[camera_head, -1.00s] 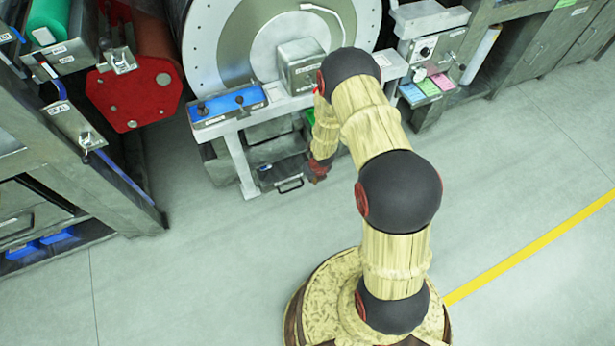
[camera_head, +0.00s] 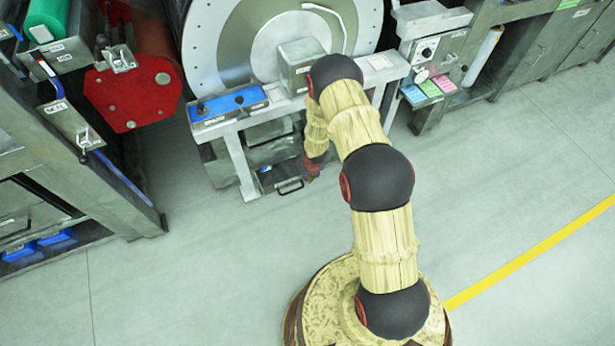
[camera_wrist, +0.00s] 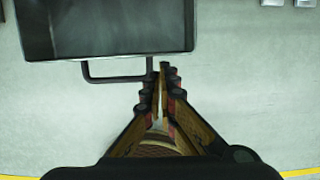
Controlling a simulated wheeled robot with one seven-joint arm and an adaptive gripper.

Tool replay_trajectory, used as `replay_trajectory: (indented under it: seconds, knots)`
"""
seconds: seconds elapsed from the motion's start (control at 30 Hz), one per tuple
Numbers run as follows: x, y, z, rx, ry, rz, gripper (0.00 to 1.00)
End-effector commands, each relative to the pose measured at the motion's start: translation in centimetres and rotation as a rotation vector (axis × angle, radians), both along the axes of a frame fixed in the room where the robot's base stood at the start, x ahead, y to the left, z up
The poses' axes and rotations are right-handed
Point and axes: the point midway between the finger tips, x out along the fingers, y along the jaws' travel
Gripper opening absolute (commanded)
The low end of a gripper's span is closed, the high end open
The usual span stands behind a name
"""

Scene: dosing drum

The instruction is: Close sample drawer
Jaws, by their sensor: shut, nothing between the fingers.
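The sample drawer (camera_head: 268,181) is a dark, shallow tray low under the drum's front and stands pulled out. Its bar handle (camera_head: 291,188) faces the open floor. In the wrist view the drawer's open tray (camera_wrist: 110,51) fills the upper left, with the dark handle (camera_wrist: 112,79) along its front edge. My gripper (camera_wrist: 162,72) is shut and empty. Its fingertips are at the right end of the handle, just in front of the drawer's front edge; I cannot tell whether they touch. In the head view my gripper (camera_head: 312,168) is partly hidden by my arm, right of the drawer.
The large drum (camera_head: 235,45) stands behind, with a blue control panel (camera_head: 228,104) above the drawer. A metal frame leg (camera_head: 241,165) stands left of the drawer. A dark bench (camera_head: 85,165) is at the left. The floor in front of the drawer is clear.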

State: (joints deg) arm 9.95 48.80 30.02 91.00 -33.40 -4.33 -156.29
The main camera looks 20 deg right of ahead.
Motion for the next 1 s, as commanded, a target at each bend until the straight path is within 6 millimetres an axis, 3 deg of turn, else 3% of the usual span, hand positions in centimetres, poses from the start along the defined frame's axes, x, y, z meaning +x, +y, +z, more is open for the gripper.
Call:
replay_trajectory:
  seconds: [0.37,1.0]
  knots:
    - [0.2,0.0,0.1,0.000,-0.001,0.001,0.00]
    - [4.6,0.0,0.4,0.000,0.000,0.002,0.00]
